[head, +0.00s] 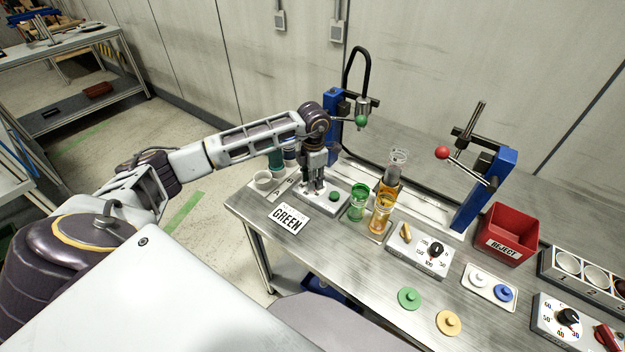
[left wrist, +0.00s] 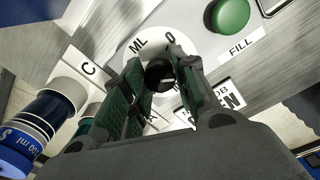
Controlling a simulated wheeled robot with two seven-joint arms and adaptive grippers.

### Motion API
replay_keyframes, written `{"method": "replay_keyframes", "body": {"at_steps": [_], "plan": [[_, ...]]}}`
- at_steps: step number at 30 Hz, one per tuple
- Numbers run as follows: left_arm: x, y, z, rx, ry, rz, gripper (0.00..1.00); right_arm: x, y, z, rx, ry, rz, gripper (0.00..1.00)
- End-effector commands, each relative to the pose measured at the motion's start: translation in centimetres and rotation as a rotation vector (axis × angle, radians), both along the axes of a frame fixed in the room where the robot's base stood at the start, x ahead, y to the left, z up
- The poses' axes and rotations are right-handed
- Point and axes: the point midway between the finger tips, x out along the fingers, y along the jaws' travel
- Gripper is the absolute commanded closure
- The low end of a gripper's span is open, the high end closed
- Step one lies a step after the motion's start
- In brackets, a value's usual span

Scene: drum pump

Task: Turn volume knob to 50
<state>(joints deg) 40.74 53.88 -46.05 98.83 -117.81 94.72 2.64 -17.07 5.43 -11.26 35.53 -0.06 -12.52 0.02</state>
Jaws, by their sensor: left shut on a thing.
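My left gripper (head: 313,184) points down over the pump's control box (head: 338,207) on the metal table. In the left wrist view its green-padded fingers (left wrist: 160,90) are shut around the black volume knob (left wrist: 158,73), one finger on each side. The knob sits on a white dial (left wrist: 138,48) marked ML, with a 0 visible at its edge. The fingers hide most other dial marks, and I cannot read where the knob points. A green FILL button (head: 334,196) is beside the dial; it also shows in the left wrist view (left wrist: 229,15). My right gripper is out of view.
A GREEN job card (head: 288,220) lies in front of the box. Green and amber vessels (head: 381,214) stand to its right. A second knob box (head: 420,250) and a red REJECT bin (head: 509,234) are farther right.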

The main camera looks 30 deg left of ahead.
Motion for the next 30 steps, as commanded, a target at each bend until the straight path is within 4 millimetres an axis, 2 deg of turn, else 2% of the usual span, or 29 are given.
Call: {"method": "replay_keyframes", "body": {"at_steps": [5, 21, 22, 27, 30], "plan": [[0.03, 0.04, 0.02, 0.001, -0.001, 0.057, 0.96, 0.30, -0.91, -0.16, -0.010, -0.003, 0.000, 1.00], [0.06, 0.03, 0.08, 0.000, -0.002, 0.084, 0.96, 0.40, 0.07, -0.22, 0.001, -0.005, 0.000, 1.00], [0.06, 0.03, 0.08, 0.000, -0.002, 0.084, 0.69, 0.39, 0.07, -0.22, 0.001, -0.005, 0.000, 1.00], [0.05, 0.02, 0.06, 0.001, -0.001, 0.083, 0.49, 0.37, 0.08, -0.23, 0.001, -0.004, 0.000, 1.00], [0.03, 0.01, 0.04, 0.001, -0.001, 0.083, 0.49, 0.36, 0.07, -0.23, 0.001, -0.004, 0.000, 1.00]]}}
